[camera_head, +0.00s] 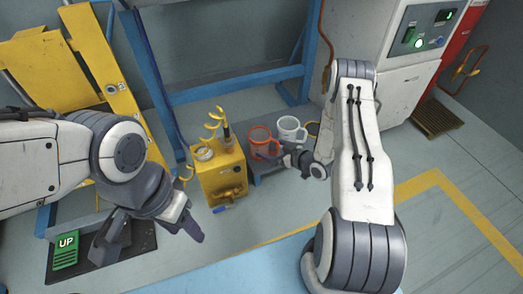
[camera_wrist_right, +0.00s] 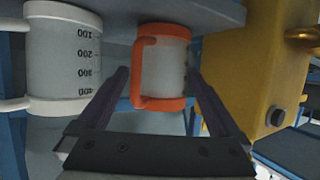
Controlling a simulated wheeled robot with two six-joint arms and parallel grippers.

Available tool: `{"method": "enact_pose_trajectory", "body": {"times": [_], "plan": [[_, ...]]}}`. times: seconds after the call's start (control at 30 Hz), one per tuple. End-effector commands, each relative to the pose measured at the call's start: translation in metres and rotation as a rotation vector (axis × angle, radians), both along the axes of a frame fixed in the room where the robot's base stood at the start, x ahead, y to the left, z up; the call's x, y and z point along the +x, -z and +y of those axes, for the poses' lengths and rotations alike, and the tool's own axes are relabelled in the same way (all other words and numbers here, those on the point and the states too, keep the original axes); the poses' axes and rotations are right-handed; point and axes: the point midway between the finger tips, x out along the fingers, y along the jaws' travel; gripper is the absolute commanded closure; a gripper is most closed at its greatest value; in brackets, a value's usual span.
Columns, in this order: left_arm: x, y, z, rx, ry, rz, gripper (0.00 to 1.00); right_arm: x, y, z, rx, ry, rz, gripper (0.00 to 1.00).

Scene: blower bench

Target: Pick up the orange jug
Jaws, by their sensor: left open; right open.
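The orange jug (camera_head: 262,138) stands on a low grey shelf, right of the yellow box in the head view. In the right wrist view the jug (camera_wrist_right: 164,62) has a pale body with an orange rim, base and handle. My right gripper (camera_head: 284,157) is open just in front of the jug. In the wrist view its two fingers point at the jug, one on either side of it, with nothing gripped; I cannot tell how deep they reach. My left gripper (camera_head: 150,238) is open and empty, low on the left, far from the jug.
A white jug (camera_head: 291,130) with printed marks stands close beside the orange one, also in the wrist view (camera_wrist_right: 62,58). A yellow box (camera_head: 220,178) with a coiled hose is close on the other side. A blue frame (camera_head: 235,88) stands behind.

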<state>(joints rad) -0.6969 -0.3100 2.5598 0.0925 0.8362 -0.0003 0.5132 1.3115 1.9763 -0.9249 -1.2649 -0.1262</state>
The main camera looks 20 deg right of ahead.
Motion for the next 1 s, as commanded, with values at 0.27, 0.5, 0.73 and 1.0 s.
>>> {"method": "enact_pose_trajectory", "body": {"times": [0.27,0.5,0.73,1.0], "plan": [[0.0,0.032,0.0,0.0,0.0,0.0,0.5,0.019,0.02,0.012,-0.002,-0.003,-0.001,0.0],[0.0,0.05,0.0,0.0,0.0,0.0,0.5,0.039,0.027,0.022,-0.002,-0.002,-0.001,0.0],[0.0,0.049,0.0,0.0,0.0,0.0,0.5,0.042,0.025,0.022,0.0,0.0,0.001,0.0],[0.0,0.048,0.0,0.0,0.0,0.0,0.5,0.042,0.025,0.022,0.0,0.0,0.0,0.7]]}}
